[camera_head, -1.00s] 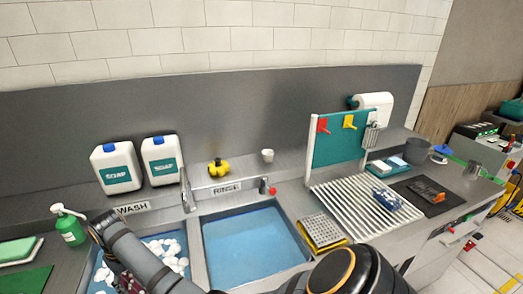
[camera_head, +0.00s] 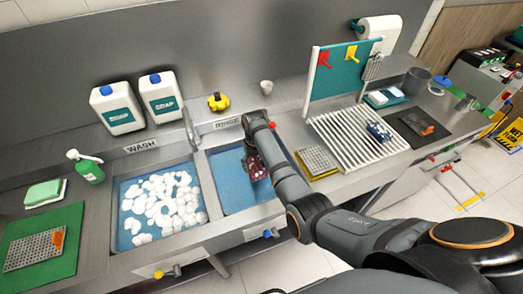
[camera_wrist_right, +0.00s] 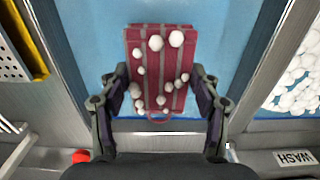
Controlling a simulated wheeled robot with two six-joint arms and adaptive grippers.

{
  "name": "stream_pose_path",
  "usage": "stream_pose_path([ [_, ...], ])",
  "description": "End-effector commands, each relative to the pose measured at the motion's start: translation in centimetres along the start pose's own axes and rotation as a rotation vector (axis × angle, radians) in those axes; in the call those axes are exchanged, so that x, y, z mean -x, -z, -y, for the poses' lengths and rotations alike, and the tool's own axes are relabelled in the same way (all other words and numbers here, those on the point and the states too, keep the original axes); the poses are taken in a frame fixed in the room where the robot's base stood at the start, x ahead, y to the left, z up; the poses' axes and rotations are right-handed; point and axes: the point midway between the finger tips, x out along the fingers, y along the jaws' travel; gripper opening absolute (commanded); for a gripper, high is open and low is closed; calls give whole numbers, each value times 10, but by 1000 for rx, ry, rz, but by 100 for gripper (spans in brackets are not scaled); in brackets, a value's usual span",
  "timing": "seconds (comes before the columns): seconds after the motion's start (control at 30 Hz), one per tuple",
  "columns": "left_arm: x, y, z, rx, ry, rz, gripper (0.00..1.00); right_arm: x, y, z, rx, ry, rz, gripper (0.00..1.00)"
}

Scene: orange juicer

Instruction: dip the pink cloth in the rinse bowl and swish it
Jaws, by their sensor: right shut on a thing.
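The pink cloth (camera_head: 258,174) looks dark red with grey stripes and hangs over the rinse bowl (camera_head: 229,188). In the right wrist view the cloth (camera_wrist_right: 160,58) has several white foam blobs on it and a small loop at its near edge. My right gripper (camera_head: 255,160) is shut on the cloth, with one finger at each side of it in the right wrist view (camera_wrist_right: 161,88). Blue water fills the rinse bowl. I cannot tell whether the cloth touches the water. My left gripper is not in view.
The wash bowl (camera_head: 127,204), left of the rinse bowl, holds foamy water. The rinse tap is partly hidden behind my right arm. A perforated tray (camera_head: 318,160) and a ribbed drainboard (camera_head: 345,143) lie to the right. Soap jugs (camera_head: 118,108) stand behind the wash bowl.

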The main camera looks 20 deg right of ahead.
Motion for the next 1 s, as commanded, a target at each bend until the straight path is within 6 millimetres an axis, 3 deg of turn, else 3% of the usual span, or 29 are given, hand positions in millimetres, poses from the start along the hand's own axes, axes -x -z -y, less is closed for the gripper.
stream_pose_path([
  [0.03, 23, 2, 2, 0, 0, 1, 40, 13, -3, -2, -2, 0, 5, 38],
  [0.1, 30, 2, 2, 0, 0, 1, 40, 10, -5, -4, -3, 0, 3, 38],
  [0.47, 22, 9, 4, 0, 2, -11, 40, -10, -6, -5, -4, 1, 1, 38],
  [0.57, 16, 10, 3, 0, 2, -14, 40, -26, -6, -5, -4, 1, 3, 38],
  [1.0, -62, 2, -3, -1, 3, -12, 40, -96, -6, -5, -4, 1, -1, 38],
])
